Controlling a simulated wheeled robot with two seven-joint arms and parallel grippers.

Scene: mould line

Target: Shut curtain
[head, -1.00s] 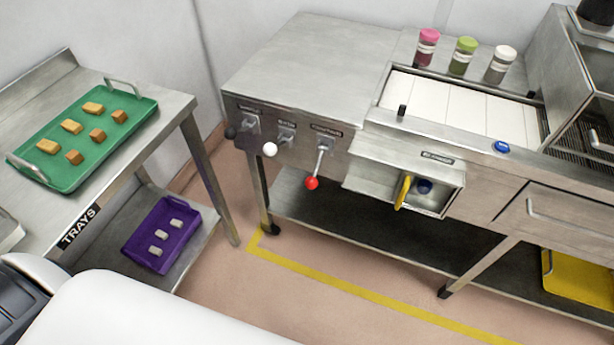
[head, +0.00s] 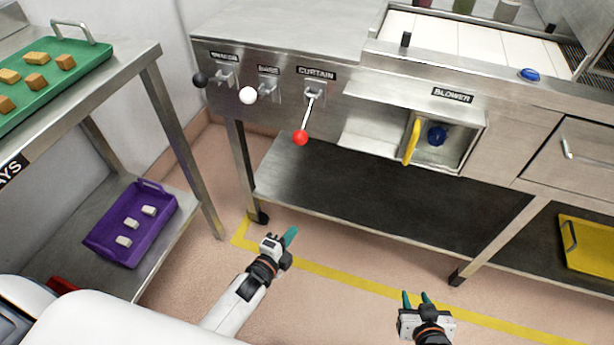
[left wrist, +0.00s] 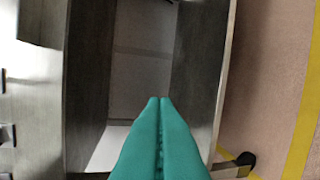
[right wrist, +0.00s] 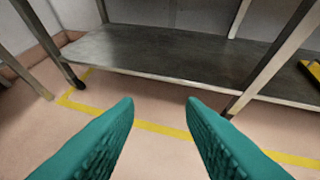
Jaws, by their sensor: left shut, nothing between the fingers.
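The curtain lever, a metal rod with a red ball knob (head: 300,138), hangs down from its bracket under the CURTAIN label (head: 317,73) on the steel machine's front. My left gripper (head: 289,238) is shut and empty, low in front of the machine and below the lever. Its teal fingers (left wrist: 160,135) meet in the left wrist view. My right gripper (head: 416,299) is open and empty, farther right over the floor near the yellow line. Its spread fingers (right wrist: 160,110) show in the right wrist view. Neither gripper touches the lever.
Left of the lever are a white-knobbed lever (head: 248,95) and a black-knobbed lever (head: 199,80). To its right is the BLOWER recess with a yellow flap (head: 412,142) and blue button (head: 437,136). A steel shelf (head: 380,205) runs below. A tray table (head: 150,62) stands left.

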